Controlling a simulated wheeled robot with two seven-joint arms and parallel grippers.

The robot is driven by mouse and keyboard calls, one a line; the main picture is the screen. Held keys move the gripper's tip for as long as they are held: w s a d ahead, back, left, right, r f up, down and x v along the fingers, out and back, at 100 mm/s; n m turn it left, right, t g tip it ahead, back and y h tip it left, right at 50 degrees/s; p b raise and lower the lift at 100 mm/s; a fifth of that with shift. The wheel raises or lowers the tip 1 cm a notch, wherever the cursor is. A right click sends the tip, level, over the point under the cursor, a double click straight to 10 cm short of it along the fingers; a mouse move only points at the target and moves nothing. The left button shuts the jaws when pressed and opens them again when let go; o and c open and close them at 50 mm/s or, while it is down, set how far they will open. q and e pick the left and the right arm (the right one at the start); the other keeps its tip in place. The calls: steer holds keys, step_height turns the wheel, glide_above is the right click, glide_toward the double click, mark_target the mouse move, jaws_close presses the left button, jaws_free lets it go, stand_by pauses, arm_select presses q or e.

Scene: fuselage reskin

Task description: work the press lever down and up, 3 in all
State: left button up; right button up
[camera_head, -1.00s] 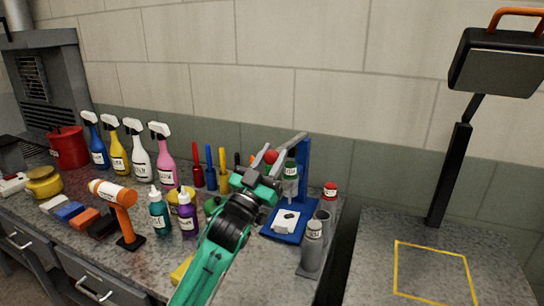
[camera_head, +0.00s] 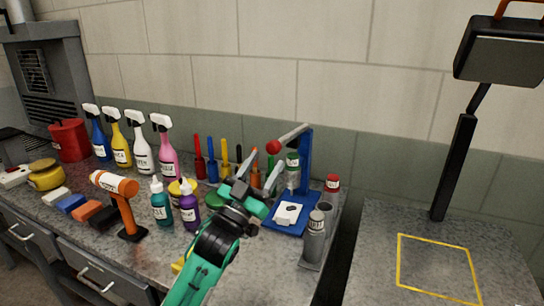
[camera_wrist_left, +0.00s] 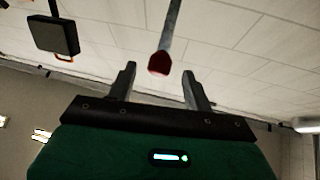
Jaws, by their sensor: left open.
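The blue press (camera_head: 306,165) stands on the left bench. Its grey lever (camera_head: 292,136) slants from the post top down to a red ball knob (camera_head: 273,147). My right gripper is not in view.
Teal (camera_head: 161,205) and purple (camera_head: 190,207) bottles stand left of my arm. The right bench has a clear yellow square (camera_head: 440,268).

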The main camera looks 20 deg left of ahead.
mark_target(272, 150)
arm_select(q)
steer(key=b+v, duration=0.1)
steer(key=v, duration=0.7)
steer(key=shift+s+b, duration=0.15)
steer(key=shift+b, duration=0.15)
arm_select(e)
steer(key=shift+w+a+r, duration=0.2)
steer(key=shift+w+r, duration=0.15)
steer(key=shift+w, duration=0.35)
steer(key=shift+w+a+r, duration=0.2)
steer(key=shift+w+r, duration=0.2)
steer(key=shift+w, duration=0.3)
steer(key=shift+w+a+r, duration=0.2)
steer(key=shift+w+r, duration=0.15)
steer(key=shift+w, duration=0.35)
arm_select(q)
steer(key=shift+f, duration=0.1)
